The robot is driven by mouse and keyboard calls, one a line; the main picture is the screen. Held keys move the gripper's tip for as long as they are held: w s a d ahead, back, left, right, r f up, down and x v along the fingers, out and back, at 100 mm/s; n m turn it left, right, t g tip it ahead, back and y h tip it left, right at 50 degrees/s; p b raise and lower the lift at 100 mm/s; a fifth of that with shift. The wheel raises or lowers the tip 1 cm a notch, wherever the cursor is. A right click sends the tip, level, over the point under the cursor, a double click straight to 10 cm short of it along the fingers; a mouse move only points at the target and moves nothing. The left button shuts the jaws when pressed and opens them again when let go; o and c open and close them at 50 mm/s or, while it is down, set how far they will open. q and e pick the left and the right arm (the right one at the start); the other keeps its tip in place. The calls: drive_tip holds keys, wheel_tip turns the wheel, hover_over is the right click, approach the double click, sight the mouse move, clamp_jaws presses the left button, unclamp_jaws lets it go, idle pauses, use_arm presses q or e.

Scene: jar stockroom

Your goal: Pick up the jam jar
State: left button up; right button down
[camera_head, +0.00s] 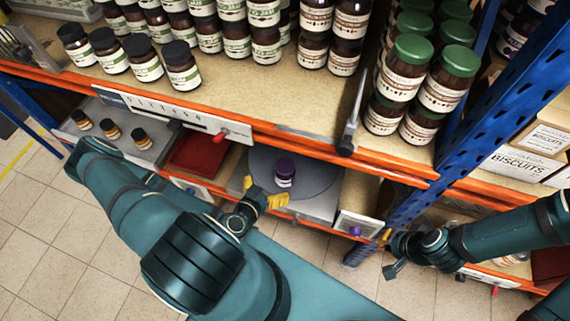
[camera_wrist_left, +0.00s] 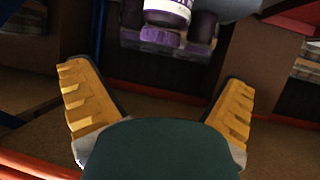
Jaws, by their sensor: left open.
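The jam jar (camera_head: 284,172), dark with a purple lid and pale label, stands on a round grey plate (camera_head: 312,165) on the lower shelf. My left gripper (camera_head: 263,193) is open and empty, its yellow fingers just in front of and left of the jar, apart from it. In the left wrist view, both fingers (camera_wrist_left: 158,105) are spread wide. A white label with purple print (camera_wrist_left: 167,12) shows beyond them at the top edge, cut off, with purple shapes near it. My right gripper (camera_head: 392,262) is at the right by the blue post; its fingers are unclear.
The upper shelf (camera_head: 290,105) overhangs the plate and holds many dark-lidded and green-lidded jars. An orange beam (camera_head: 330,150) runs along its edge. A red tray (camera_head: 198,153) and several small jars (camera_head: 110,128) lie left. A blue post (camera_head: 440,150) stands right.

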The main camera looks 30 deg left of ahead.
sight(284, 167)
use_arm(q)
drive_tip(key=x, duration=0.5)
drive_tip(key=r+b+x, duration=0.1)
drive_tip(key=x, duration=0.2)
drive_tip(key=shift+w+a, duration=0.2)
drive_tip(key=shift+w, duration=0.15)
drive_tip(key=shift+b+x, duration=0.65)
drive_tip(key=shift+x, duration=2.1)
drive_tip(key=shift+s+d, duration=0.1)
drive_tip(key=c, duration=1.4)
drive_tip(key=shift+t, duration=0.3)
drive_tip(key=shift+c, duration=0.2)
